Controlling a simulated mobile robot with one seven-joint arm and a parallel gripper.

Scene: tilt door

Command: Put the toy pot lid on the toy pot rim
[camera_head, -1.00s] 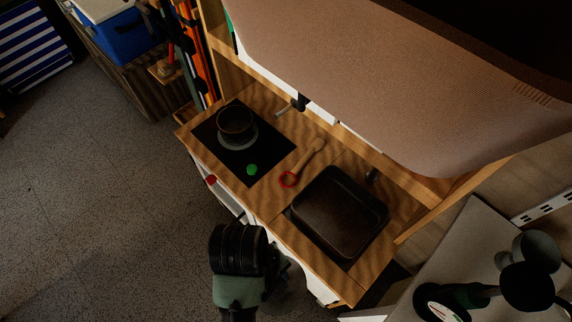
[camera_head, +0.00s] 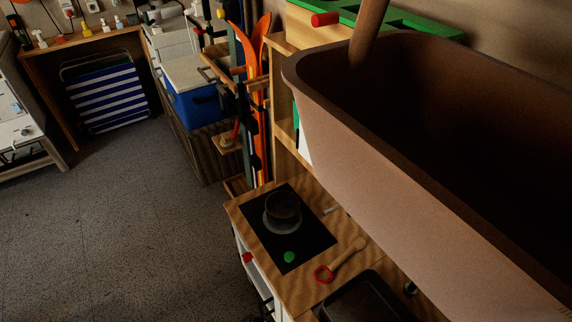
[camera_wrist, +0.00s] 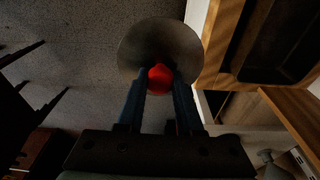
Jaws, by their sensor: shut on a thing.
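The toy pot (camera_head: 283,210) is dark and stands upright on the black hob plate (camera_head: 287,238) of the toy kitchen, with its rim bare and nothing on it. In the wrist view my gripper (camera_wrist: 159,82) is shut on the red knob (camera_wrist: 160,77) of the round grey toy pot lid (camera_wrist: 160,45). The lid is held over the floor, beside the wooden edge of the toy kitchen. The gripper and lid do not show in the head view.
A red-ringed wooden utensil (camera_head: 340,262) lies on the wooden counter beside a dark sink basin (camera_head: 365,300). A large brown tub (camera_head: 400,170) overhangs the counter at right. A green knob (camera_head: 289,256) is on the hob. The floor (camera_head: 140,230) at left is clear.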

